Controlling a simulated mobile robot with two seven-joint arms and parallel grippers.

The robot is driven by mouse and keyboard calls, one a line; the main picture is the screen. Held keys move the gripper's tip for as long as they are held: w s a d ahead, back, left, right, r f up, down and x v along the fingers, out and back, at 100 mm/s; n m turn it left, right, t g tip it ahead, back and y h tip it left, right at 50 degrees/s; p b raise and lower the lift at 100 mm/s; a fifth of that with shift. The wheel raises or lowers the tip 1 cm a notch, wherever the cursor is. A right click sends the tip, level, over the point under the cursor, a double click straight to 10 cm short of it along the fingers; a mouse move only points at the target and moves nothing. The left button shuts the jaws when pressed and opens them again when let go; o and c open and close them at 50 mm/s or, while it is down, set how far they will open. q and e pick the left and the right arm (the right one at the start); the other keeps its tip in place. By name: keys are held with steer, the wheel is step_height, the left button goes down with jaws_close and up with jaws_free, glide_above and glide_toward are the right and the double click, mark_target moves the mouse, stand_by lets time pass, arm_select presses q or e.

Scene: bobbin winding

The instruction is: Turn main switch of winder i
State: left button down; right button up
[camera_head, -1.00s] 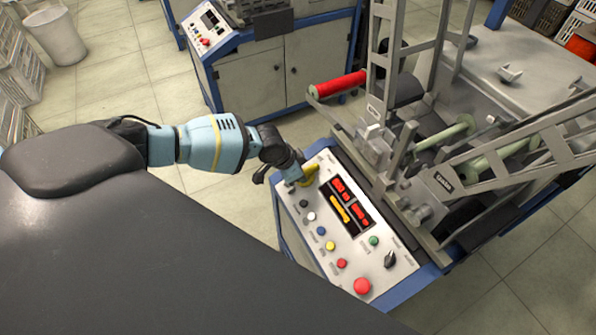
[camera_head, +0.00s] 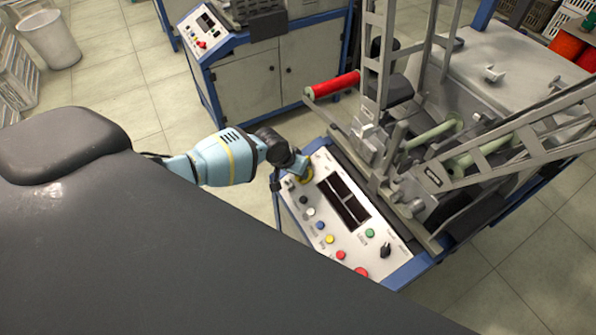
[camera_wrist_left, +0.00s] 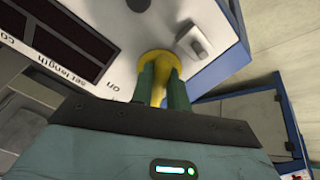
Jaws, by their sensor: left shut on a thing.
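The winder's white control panel (camera_head: 328,235) has a dark display (camera_head: 343,200) with no lit digits, and a row of coloured buttons. The main switch (camera_head: 306,174) is a yellow knob at the panel's far left corner, partly hidden by my left gripper (camera_head: 300,170). In the left wrist view the yellow switch (camera_wrist_left: 159,67) stands between the two green fingers of my left gripper (camera_wrist_left: 160,88), which are shut on it. The word "on" is printed beside it, and the display (camera_wrist_left: 75,30) is dark there too. My right gripper is not in view.
A black selector knob (camera_head: 385,250) and a red button (camera_head: 361,271) sit at the panel's near end. A red bobbin (camera_head: 333,84) and metal frame arms rise behind the panel. Another winder (camera_head: 270,70) stands at the back. Tiled floor (camera_head: 110,80) lies open at left.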

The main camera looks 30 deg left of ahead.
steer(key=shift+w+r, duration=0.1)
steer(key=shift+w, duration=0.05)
arm_select(q)
steer(key=c, duration=1.4)
jaws_free()
steer(key=shift+o, duration=0.2)
